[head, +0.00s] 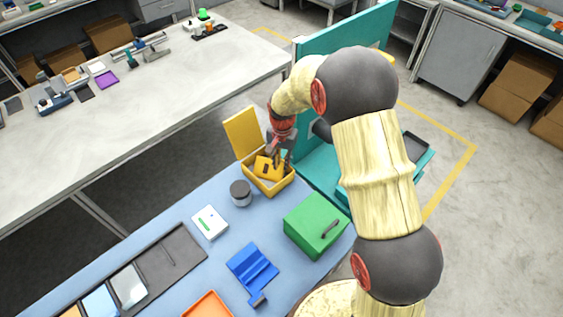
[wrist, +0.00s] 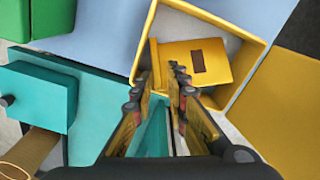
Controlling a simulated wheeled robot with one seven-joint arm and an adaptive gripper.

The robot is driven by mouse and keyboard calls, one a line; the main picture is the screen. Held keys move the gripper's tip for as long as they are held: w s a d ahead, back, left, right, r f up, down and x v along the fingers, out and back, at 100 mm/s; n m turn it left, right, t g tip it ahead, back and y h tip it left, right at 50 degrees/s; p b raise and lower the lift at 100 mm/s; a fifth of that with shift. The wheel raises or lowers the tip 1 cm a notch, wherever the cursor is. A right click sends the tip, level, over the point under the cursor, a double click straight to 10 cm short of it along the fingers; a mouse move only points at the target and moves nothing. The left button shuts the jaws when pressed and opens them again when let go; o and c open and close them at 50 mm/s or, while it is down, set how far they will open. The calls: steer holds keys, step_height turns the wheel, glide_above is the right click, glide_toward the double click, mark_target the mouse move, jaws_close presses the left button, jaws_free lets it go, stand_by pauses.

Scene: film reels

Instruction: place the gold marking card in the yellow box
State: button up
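The yellow box (head: 270,187) stands open at the far end of the blue table, its lid (head: 243,134) raised on the left. The gold marking card (head: 266,167) is inside the box, slightly tilted in the head view. In the wrist view the card (wrist: 198,62) shows a brown rectangle and a raised edge on its left. My gripper (head: 279,160) points down over the box. In the wrist view its fingertips (wrist: 160,84) are apart near that raised edge, with a visible gap between them. I cannot tell whether a finger touches the card. The fingers hide part of the box wall.
A grey round jar (head: 240,193) stands just left of the box. A green box (head: 316,225) with a dark handle is nearer. A blue holder (head: 252,271) and a white card (head: 210,222) lie on the table. A teal panel (head: 345,40) rises behind my arm.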

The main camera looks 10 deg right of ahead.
steer(key=shift+o, duration=1.2)
steer(key=s+d+r+n+p, duration=0.1)
steer(key=s+r, duration=0.1)
steer(key=r, duration=0.8)
steer(key=s+d+r+p, duration=0.1)
steer(key=s+r, duration=0.1)
steer(key=r, duration=0.8)
steer(key=s+d+r+n+t, duration=0.2)
steer(key=s+d+r+t, duration=0.1)
steer(key=s+r, duration=0.6)
steer(key=s+d+r+n+t, duration=0.1)
steer(key=s+d+r+n, duration=0.1)
steer(key=s, duration=0.7)
steer(key=s+d+r+n+t, duration=0.1)
steer(key=s, duration=0.8)
steer(key=shift+s+d+r+n, duration=0.15)
steer(key=shift+d+r+n, duration=0.2)
steer(key=shift+n, duration=0.05)
